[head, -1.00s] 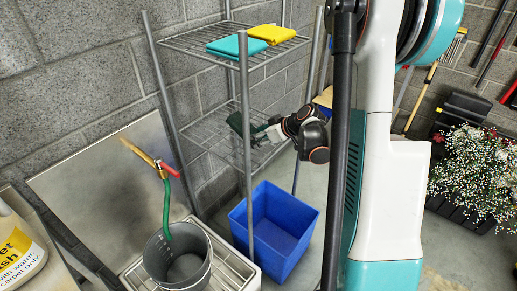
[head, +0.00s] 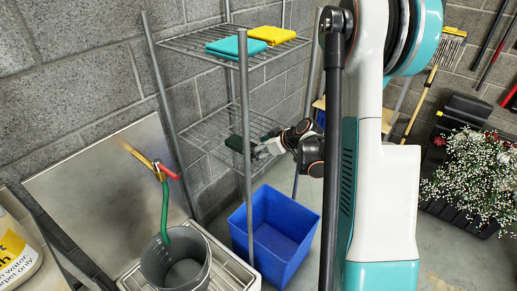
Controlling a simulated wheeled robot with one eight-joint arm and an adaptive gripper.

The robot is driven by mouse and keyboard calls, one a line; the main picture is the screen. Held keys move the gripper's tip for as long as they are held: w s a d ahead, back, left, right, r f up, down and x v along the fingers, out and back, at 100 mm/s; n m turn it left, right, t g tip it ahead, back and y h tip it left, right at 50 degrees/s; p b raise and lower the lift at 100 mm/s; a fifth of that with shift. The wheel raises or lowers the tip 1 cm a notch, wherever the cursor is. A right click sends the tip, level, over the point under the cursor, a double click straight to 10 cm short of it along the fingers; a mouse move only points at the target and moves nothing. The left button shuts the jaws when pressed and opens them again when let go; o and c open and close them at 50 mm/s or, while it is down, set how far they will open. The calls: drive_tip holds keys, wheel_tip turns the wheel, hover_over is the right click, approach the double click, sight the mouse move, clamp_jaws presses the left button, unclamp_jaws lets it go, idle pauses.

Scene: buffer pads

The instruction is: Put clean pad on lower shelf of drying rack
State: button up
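The drying rack (head: 243,190) is a grey metal stand with wire shelves. Its lower shelf (head: 205,133) is mostly bare. A dark green pad (head: 235,143) is at the front right part of that shelf, partly behind a front post. My gripper (head: 256,150) reaches in from the right and appears shut on the pad's right end. The fingertips are small and partly hidden, and I cannot tell if the pad touches the wires. A teal pad (head: 233,46) and a yellow pad (head: 272,35) lie on the upper shelf (head: 190,42).
A blue bin (head: 290,232) stands on the floor below the rack's right side. A grey bucket (head: 150,262) with a green hose (head: 165,212) stands at the front left. The rack's front post (head: 245,100) is close to my gripper. The lower shelf's left part is free.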

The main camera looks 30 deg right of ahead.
drive_tip(key=shift+r, duration=0.2)
drive_tip(key=p+v, duration=0.4)
drive_tip(key=v, duration=0.8)
drive_tip(key=shift+f, duration=0.1)
